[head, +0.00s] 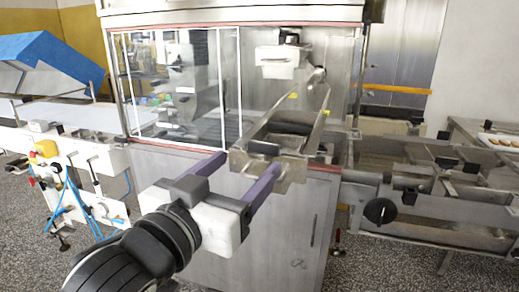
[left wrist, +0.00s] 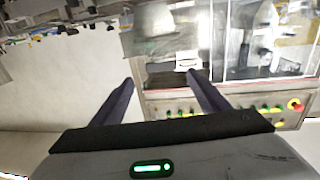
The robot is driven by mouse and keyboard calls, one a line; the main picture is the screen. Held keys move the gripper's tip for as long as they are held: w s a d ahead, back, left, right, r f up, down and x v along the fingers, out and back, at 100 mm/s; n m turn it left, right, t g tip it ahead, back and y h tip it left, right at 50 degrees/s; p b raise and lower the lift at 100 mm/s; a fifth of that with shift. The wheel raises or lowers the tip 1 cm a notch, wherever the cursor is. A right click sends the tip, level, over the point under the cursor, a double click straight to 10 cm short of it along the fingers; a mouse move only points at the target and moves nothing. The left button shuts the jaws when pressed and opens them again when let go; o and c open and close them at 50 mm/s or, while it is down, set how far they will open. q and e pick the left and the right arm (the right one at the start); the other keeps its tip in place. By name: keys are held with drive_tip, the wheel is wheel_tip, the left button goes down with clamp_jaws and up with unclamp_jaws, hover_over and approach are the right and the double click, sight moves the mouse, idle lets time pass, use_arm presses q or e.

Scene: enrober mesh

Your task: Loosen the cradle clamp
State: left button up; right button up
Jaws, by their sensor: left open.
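My left gripper (head: 250,166) comes in from the lower left in the head view, its two purple fingers spread wide with nothing between them. Its fingertips overlap the near end of a metal trough-shaped cradle (head: 315,113) in the picture; I cannot tell whether they touch it. A dark part (head: 263,147) lies across the cradle's near end; I cannot tell whether it is the clamp. In the left wrist view the open fingers of the left gripper (left wrist: 160,76) point towards the machine, and no clamp can be made out. My right gripper is not in view.
The machine's glass-fronted cabinet (head: 180,85) stands behind the gripper. A white block (head: 283,61) hangs above the cradle. A black handwheel (head: 380,211) and conveyor rails (head: 440,222) are on the right. A panel of buttons (left wrist: 235,116) shows in the left wrist view.

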sight(263, 149)
use_arm(q)
drive_tip(key=x, duration=0.7)
drive_tip(key=c, duration=1.1)
drive_tip(key=shift+o, duration=0.3)
drive_tip(key=shift+d+n+y+p, duration=0.15)
drive_tip(key=shift+n+y+p, duration=0.15)
drive_tip(key=shift+p, duration=0.05)
drive_tip(key=shift+n+t+y, duration=0.4)
drive_tip(key=shift+n+y, duration=0.1)
drive_tip(key=shift+y, duration=0.2)
drive_tip(key=o, duration=1)
